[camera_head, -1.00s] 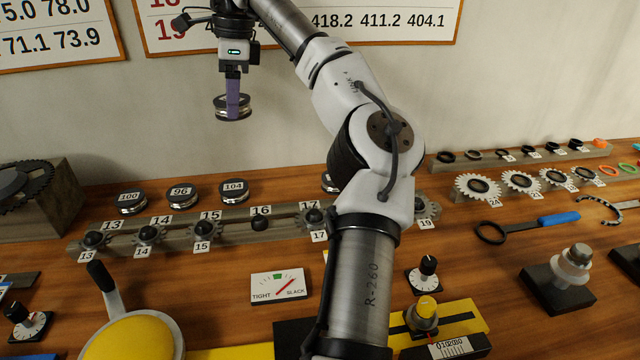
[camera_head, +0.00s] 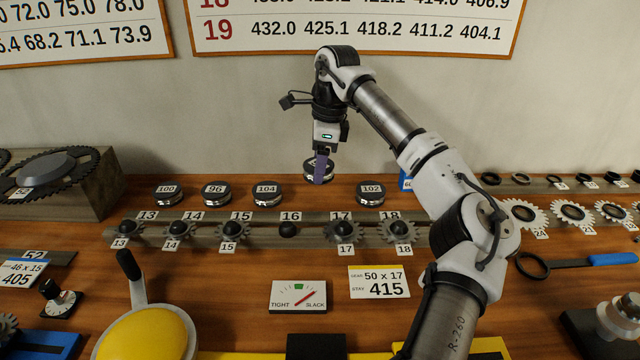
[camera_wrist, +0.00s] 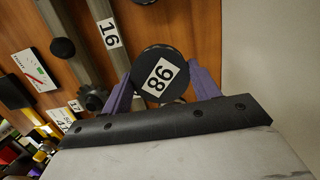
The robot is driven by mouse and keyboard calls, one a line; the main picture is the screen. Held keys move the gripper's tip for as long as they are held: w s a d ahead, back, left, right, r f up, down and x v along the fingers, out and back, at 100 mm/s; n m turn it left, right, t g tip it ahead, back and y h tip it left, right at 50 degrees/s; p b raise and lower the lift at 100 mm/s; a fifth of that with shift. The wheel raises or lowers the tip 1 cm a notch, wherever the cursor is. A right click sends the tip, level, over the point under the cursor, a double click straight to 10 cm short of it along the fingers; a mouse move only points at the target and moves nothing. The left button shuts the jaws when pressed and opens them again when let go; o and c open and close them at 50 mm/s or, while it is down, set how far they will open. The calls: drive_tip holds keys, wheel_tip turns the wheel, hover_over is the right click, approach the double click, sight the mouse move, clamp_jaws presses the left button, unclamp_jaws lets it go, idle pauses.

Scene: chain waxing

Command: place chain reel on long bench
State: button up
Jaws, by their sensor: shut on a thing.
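My gripper (camera_head: 320,160), with purple fingers, is shut on a chain reel (camera_head: 312,172), a dark-topped round reel with a shiny metal side. In the wrist view the held reel (camera_wrist: 160,72) sits between both fingers, its label reading 98 or 86 depending on which way up it is. The long bench (camera_head: 232,285) is the wooden worktop along the wall. The held reel is near the bench's back edge, in the gap between the 104 reel (camera_head: 267,190) and the 102 reel (camera_head: 371,190). It appears slightly above the wood; contact is not clear.
The 100 reel (camera_head: 168,192) and 96 reel (camera_head: 216,191) stand left in the same row. A rail with numbered sprockets (camera_head: 228,229) runs in front. The wall (camera_head: 240,110) is close behind. A large chainring block (camera_head: 95,190) stands far left.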

sight(320, 199)
drive_tip(key=shift+f+p, duration=0.45)
drive_tip(key=shift+f, duration=2.65)
drive_tip(key=shift+f, duration=0.2)
drive_tip(key=o, duration=1.3)
drive_tip(key=shift+c, duration=0.2)
drive_tip(key=r, duration=0.4)
drive_tip(key=d+r+b, duration=0.1)
drive_tip(key=r, duration=0.7)
drive_tip(key=shift+d+r, duration=0.15)
drive_tip(key=shift+d, duration=0.25)
